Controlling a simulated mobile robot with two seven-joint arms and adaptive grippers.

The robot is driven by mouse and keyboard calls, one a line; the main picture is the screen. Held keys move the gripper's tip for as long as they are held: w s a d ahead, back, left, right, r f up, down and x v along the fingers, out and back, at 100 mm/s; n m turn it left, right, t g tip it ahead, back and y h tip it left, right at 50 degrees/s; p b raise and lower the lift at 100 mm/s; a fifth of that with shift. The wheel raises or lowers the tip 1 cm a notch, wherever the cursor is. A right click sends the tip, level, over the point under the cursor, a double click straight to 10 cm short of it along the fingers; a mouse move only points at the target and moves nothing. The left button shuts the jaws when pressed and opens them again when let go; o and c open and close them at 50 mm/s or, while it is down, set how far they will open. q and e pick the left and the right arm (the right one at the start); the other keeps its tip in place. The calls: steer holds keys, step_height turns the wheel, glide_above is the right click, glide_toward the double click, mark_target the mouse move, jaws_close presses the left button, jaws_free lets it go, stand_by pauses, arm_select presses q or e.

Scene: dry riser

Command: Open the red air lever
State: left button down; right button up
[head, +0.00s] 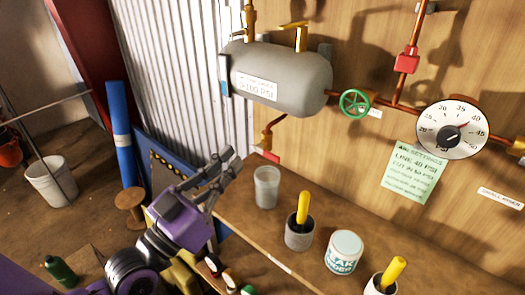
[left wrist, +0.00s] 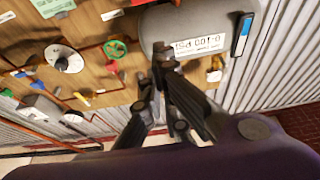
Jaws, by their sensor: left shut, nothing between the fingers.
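No red lever can be told for certain. In the head view a red block (head: 407,61) sits on the copper pipe at the upper right. A small red piece (head: 271,156) shows below the brass elbow (head: 268,136) under the grey tank (head: 280,78). My left gripper (head: 229,160) is shut and empty, left of the clear cup and below the tank, apart from both red pieces in the picture. In the left wrist view my gripper fingers (left wrist: 161,50) lie together in front of the tank (left wrist: 188,22). My right gripper is out of view.
A green handwheel (head: 355,103) and a round gauge (head: 448,130) are on the wall. The bench holds a clear cup (head: 267,187), a white jar (head: 343,252) and two yellow-handled brushes in pots (head: 300,233). A blue roll (head: 122,135) stands at left.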

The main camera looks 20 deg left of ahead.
arm_select(q)
steer(key=shift+s, duration=0.15)
steer(key=shift+d+r, duration=0.1)
step_height(320, 180, up, 4)
steer(key=p, duration=0.3)
glide_above(268, 152)
steer(key=s, duration=0.4)
steer(key=shift+w+f+b, duration=0.15)
steer(key=shift+f+b, duration=0.05)
steer(key=shift+f, duration=1.05)
steer(key=shift+w+f+b, duration=0.15)
steer(key=shift+f+b, duration=0.05)
steer(key=shift+f, duration=1.05)
